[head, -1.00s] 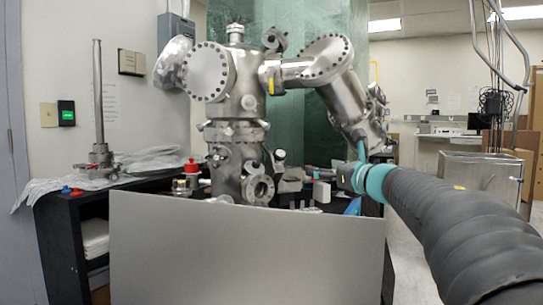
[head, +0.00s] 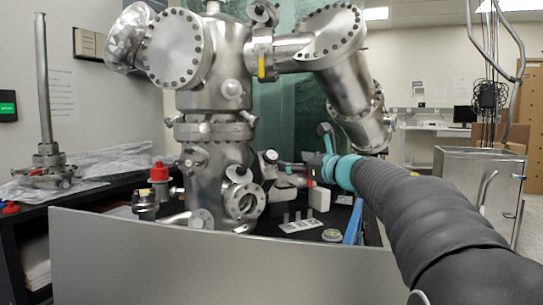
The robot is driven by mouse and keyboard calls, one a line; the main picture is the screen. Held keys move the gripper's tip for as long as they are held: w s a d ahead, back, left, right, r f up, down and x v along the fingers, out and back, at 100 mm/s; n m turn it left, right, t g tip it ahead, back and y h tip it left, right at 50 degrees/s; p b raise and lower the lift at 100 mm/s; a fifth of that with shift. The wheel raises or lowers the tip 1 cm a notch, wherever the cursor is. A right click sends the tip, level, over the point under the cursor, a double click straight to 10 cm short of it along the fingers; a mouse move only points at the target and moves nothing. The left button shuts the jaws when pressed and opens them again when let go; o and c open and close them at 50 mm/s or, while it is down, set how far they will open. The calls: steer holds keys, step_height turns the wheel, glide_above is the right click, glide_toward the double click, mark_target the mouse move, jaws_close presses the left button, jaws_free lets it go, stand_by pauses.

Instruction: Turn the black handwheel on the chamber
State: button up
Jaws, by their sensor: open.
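The steel chamber (head: 212,95) stands upright left of centre in the head view, with bolted round flanges and side ports. My gripper (head: 305,170) is at the end of my arm, right of the lower chamber and near this knob. It is small, dark and seen from behind, and it is open. My wrist partly hides it. I cannot tell whether it touches anything.
A grey panel (head: 220,262) stands across the front of the black bench. A white block (head: 319,198), a plate with small posts (head: 299,226) and a red-capped part (head: 159,172) stand on the bench. An angled steel tube (head: 345,85) hangs above my wrist.

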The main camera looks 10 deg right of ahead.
mark_target(274, 157)
steer(key=p+x, duration=0.2)
steer(key=x, duration=0.8)
steer(key=shift+w, duration=0.3)
steer(key=c, duration=1.2)
steer(key=shift+o, duration=0.2)
